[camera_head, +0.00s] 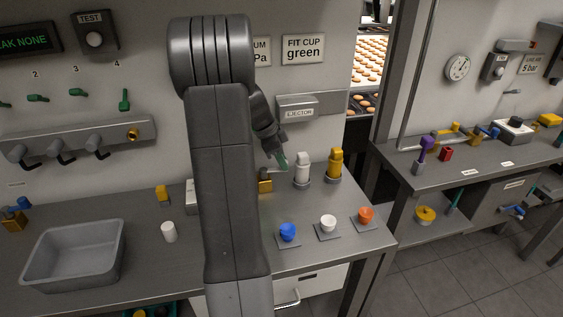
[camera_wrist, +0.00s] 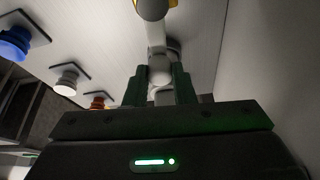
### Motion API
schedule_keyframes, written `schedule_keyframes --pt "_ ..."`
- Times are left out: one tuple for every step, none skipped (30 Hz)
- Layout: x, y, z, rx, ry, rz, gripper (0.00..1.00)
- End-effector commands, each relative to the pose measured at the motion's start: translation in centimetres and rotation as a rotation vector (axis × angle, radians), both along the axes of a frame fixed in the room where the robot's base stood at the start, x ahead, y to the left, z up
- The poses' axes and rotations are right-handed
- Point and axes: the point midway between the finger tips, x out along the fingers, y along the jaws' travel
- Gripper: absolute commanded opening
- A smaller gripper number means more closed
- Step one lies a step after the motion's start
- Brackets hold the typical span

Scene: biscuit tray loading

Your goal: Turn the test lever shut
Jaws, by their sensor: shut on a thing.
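My gripper (camera_head: 281,163) reaches down over the back of the bench; its green fingers also show in the wrist view (camera_wrist: 161,88). In the head view the lever (camera_head: 274,171) is small and partly hidden, just above a brass block (camera_head: 265,181) on the bench. My arm hides some of the bench left of it. The lever carries no readable label, and its exact angle cannot be told.
A white fitting (camera_head: 302,170) and a yellow fitting (camera_head: 335,165) stand close right of my gripper. The ejector box (camera_head: 297,108) is on the wall above; a grey tray (camera_head: 118,248) lies left.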

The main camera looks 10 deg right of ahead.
Motion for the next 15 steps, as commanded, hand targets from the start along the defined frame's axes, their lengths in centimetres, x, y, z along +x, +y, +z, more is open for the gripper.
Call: schedule_keyframes --pt "-0.04 0.00 -0.03 0.000 0.000 -0.005 0.00" --pt "-0.05 0.00 0.01 0.000 0.001 -0.006 0.00" --pt "-0.05 0.00 0.04 0.000 0.001 -0.005 0.00" --pt "-0.05 0.00 0.04 0.000 0.001 -0.005 0.00" --pt "-0.06 0.00 0.04 0.000 0.001 -0.005 0.00" --pt "-0.06 0.00 0.04 0.000 0.001 -0.005 0.00" --pt "-0.06 0.00 0.04 0.000 0.002 -0.004 0.00" --pt "-0.06 0.00 0.04 0.000 0.002 -0.004 0.29" --pt "-0.05 0.00 0.04 0.000 0.002 -0.004 0.36" --pt "-0.05 0.00 0.04 0.000 0.002 -0.004 0.42" --pt "-0.05 0.00 0.04 0.000 0.001 -0.004 0.45" --pt "-0.05 0.00 0.04 0.000 0.001 -0.004 0.45" --pt "-0.05 0.00 0.04 0.000 0.001 -0.004 0.45" --pt "-0.05 0.00 0.04 0.000 0.001 -0.004 0.45" --pt "-0.05 0.00 0.04 0.000 0.001 -0.004 0.45"
